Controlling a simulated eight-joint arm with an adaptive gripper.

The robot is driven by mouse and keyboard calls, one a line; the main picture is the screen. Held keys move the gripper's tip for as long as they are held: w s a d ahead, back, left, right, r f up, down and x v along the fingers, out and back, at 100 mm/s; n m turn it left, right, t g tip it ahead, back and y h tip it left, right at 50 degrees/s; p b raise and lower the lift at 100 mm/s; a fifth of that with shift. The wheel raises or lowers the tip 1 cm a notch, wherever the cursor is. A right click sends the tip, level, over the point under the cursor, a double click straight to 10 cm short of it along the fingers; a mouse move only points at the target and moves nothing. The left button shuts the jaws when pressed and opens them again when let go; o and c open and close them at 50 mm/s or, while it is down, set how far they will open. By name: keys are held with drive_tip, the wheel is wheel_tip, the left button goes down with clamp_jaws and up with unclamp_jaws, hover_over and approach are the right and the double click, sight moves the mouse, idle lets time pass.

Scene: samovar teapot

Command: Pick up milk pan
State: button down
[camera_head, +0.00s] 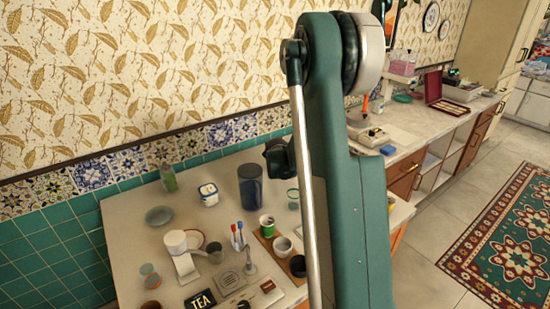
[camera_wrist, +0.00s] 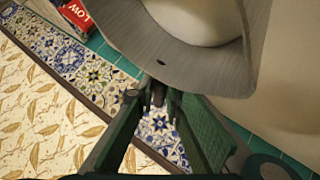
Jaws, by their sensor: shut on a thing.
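The milk pan (camera_wrist: 190,72) fills the top of the wrist view as a grey metal curved wall around a pale, rounded inside. My gripper (camera_wrist: 154,92) has its green fingers closed together at the lower edge of the pan's wall. It is shut on the pan there, though the exact contact is partly hidden by the fingertips. In the head view my green arm stands in front of the right part of the counter, and I cannot make out the pan there.
In the wrist view a red box (camera_wrist: 76,14) stands by the tiled wall. A patterned rug (camera_head: 500,240) lies at right.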

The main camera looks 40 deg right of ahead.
drive_tip(key=shift+r+p, duration=0.5)
drive_tip(key=shift+r, duration=1.75)
drive_tip(key=shift+r, duration=0.1)
